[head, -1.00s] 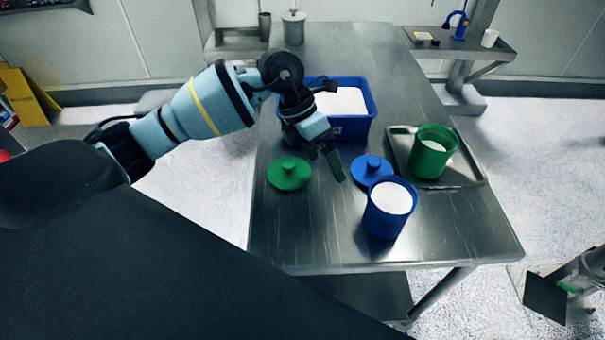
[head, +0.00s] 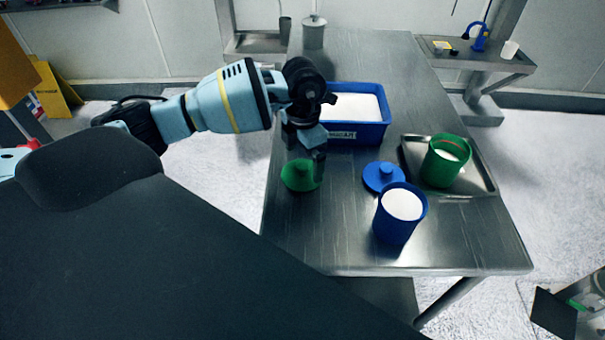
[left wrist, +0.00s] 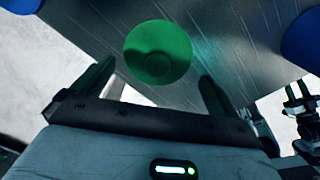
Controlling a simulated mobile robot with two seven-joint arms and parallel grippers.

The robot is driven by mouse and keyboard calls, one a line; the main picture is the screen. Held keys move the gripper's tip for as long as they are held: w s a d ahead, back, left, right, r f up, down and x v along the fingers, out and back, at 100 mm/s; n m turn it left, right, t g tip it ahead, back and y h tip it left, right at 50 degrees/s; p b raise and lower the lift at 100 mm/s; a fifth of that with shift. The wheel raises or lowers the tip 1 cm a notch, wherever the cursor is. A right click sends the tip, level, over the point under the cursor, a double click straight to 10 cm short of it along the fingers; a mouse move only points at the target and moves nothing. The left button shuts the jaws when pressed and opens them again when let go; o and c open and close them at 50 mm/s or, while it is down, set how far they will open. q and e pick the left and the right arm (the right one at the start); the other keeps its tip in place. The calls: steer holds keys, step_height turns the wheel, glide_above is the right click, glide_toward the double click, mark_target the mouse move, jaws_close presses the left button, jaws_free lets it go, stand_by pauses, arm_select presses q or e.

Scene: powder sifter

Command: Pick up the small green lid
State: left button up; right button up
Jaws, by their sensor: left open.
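The small green lid (head: 299,176) lies on the steel table, left of the blue lid (head: 384,177). It has a round knob on top. My left gripper (head: 314,165) points down just above the green lid and covers part of its right side in the head view. In the left wrist view the green lid (left wrist: 158,51) shows whole, beyond the spread fingertips of my left gripper (left wrist: 153,85). Nothing is between the fingers. Part of my right gripper (head: 572,305) shows at the lower right edge, away from the table; its fingers are unclear.
A blue bin (head: 357,132) of white powder stands behind the lids. A blue cup (head: 394,222) of powder stands in front of the blue lid. A green cup (head: 442,172) stands on a metal tray (head: 480,190) at right. The table's front left is clear.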

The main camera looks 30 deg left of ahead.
mark_target(303, 165)
arm_select(q)
step_height(303, 165, down, 5)
steer(key=shift+w+a+r, duration=0.1)
steer(key=shift+c, duration=0.5)
steer(key=c, duration=0.5)
steer(key=shift+r, duration=0.1)
